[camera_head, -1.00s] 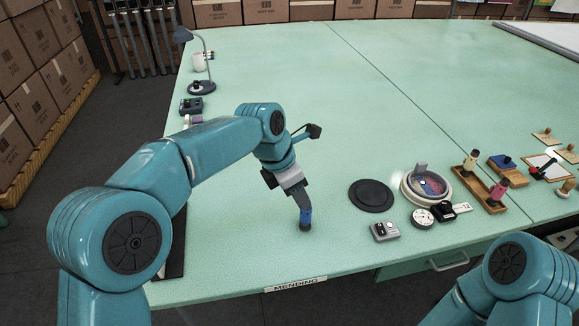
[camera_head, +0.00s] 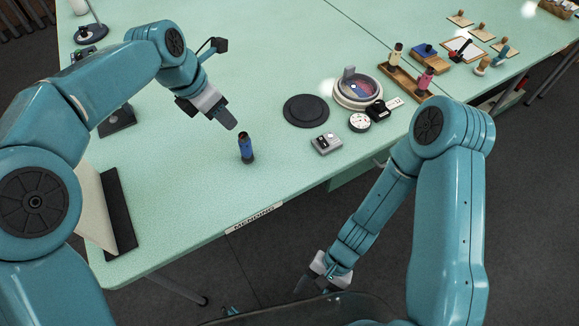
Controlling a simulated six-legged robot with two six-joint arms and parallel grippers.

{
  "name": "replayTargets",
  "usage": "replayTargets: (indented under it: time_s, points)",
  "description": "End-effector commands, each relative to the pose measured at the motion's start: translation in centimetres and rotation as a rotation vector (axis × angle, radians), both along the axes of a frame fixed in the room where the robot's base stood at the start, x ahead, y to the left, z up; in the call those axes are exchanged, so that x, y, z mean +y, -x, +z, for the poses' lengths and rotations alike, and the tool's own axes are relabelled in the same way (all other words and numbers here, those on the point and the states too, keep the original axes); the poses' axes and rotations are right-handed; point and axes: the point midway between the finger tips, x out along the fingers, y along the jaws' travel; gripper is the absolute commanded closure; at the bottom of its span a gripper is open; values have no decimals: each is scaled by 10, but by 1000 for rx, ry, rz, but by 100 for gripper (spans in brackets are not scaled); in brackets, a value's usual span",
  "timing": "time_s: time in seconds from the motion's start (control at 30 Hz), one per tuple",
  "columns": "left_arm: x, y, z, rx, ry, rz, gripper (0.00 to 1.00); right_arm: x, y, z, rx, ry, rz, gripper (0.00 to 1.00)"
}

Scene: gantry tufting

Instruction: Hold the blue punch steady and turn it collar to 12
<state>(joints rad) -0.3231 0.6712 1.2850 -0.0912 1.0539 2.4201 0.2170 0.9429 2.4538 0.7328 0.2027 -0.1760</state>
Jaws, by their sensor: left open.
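The blue punch (camera_head: 246,150) stands upright on the green table, with a dark foot and a brownish top end. Its collar marks are too small to read. My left gripper (camera_head: 228,121) is open and empty, up and slightly left of the punch in the picture, clear of its top. My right gripper (camera_head: 308,286) hangs low in front of the table's near edge, away from the punch. Its fingers are partly hidden and too unclear to tell open from shut.
Right of the punch are a small grey box (camera_head: 326,143), a black disc (camera_head: 306,110), a white dial (camera_head: 359,122), a black piece with a tag (camera_head: 378,110) and a round dish (camera_head: 345,101). The wooden tray (camera_head: 403,84) holds cream and pink punches. The table's near edge is close.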

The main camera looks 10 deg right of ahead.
Motion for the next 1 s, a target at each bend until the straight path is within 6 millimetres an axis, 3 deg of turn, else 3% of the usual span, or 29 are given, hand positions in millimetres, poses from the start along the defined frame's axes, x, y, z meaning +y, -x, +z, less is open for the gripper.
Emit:
replayTargets:
  time_s: [0.07, 0.17, 0.33, 0.5, 0.6, 0.8, 1.0]
  points:
    - [0, -1, 0, 0, 0, 0, 57, 20, -5, 18, 112, -85, -146, 37]
    - [0, -1, 0, 0, 0, 0, 57, 47, -28, 44, 223, -227, -354, 37]
    - [1, -3, 0, -1, 0, 0, 57, 73, -105, 91, 291, -514, -736, 37]
    - [1, -4, 0, -1, 1, 1, 57, 53, -194, 127, 227, -781, -1094, 37]
    - [1, -4, 0, 0, 0, 1, 57, 28, -229, 136, 192, -886, -1242, 37]
    - [1, -4, 0, 0, 0, 1, 57, -2, -260, 144, 161, -987, -1379, 37]
    - [1, -4, 0, 0, 0, 1, 57, 9, -276, 145, 158, -999, -1389, 37]
